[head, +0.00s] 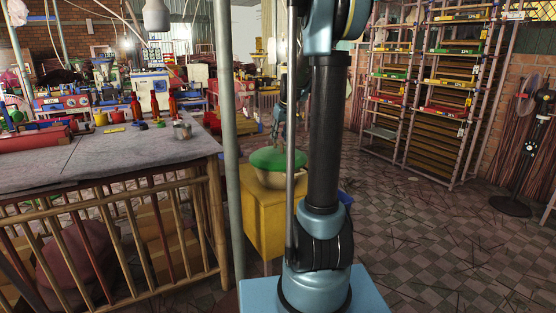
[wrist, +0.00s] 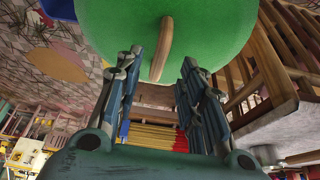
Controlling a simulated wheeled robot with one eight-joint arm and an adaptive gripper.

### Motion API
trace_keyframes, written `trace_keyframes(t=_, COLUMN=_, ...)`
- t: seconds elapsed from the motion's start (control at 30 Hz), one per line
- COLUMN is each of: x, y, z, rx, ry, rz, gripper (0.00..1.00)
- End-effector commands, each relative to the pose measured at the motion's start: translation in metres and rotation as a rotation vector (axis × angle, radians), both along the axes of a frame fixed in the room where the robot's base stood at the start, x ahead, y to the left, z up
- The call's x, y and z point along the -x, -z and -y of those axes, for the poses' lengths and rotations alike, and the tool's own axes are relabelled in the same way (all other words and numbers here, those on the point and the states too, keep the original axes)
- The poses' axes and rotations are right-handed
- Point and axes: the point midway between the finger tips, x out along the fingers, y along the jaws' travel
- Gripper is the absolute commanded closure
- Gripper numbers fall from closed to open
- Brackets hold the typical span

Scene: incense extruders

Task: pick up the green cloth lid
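The green cloth lid (head: 272,158) sits on a pale bowl (head: 268,180) on top of a yellow cabinet (head: 262,215), just left of my arm. In the wrist view the lid (wrist: 205,22) fills the top, with its tan wooden bar handle (wrist: 162,48) across it. My gripper (wrist: 162,60) is open, one finger on each side of the handle's near end. I cannot tell whether either finger touches the handle. In the head view my gripper (head: 279,128) is above the lid, partly hidden by my arm.
A grey-covered table (head: 80,165) with bottles and cups stands on the left, with a wooden railing (head: 120,235) along its side. A thin metal pole (head: 229,130) rises between the table and cabinet. Racks (head: 425,95) stand at the back right. The tiled floor at right is mostly clear.

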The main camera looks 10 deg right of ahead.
Motion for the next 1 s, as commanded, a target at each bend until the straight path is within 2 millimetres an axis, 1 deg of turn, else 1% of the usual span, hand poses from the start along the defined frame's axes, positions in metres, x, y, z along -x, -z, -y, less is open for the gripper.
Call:
trace_keyframes(t=0.13, x=-0.004, y=0.008, z=-0.001, rx=0.000, ry=0.000, rz=0.000, gripper=0.64)
trace_keyframes(t=0.4, x=-0.016, y=0.040, z=-0.003, rx=0.000, ry=-0.001, rz=0.000, gripper=0.64)
trace_keyframes(t=0.5, x=-0.019, y=0.047, z=-0.004, rx=0.000, ry=-0.001, rz=0.000, gripper=0.64)
trace_keyframes(t=0.8, x=-0.019, y=0.050, z=-0.004, rx=0.000, ry=0.000, rz=0.000, gripper=0.64)
trace_keyframes(t=0.97, x=-0.019, y=0.050, z=-0.004, rx=0.000, ry=0.000, rz=0.000, gripper=1.00)
trace_keyframes(t=1.0, x=-0.019, y=0.050, z=-0.004, rx=0.000, ry=0.000, rz=0.000, gripper=1.00)
